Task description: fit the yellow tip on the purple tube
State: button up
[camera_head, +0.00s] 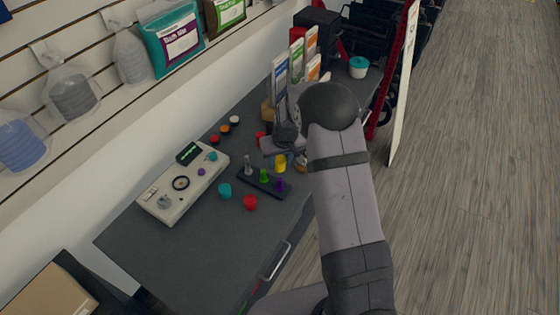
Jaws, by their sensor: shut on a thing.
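The yellow tip (280,166) is a small yellow piece in the camera_head view. My gripper (279,153) is shut on it and partly hides its upper part. The purple tube (280,187) stands at the right end of a dark base (258,184) on the grey table. The tip shows just above the tube in the picture, with a small gap between them. I cannot tell whether it is straight over the tube. My arm comes in from the lower right.
A green tube (264,176) and a grey tube (248,165) share the base. A teal cap (225,191) and a red cap (250,202) lie in front. A panel with a dial (181,183) is left. Boxes (297,60) stand behind. The table's front left is clear.

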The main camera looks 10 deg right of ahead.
aim_at(279, 178)
jog(key=shift+f, duration=0.2)
jog(key=shift+f+b, duration=1.95)
jog(key=shift+f, duration=0.65)
jog(key=shift+f+b, duration=1.2)
jog(key=shift+f, duration=0.45)
dwell(1.0)
jog(key=o, duration=1.5)
jog(key=shift+r, duration=0.15)
jog(key=shift+r+p, duration=2.1)
jog(key=shift+r, duration=0.8)
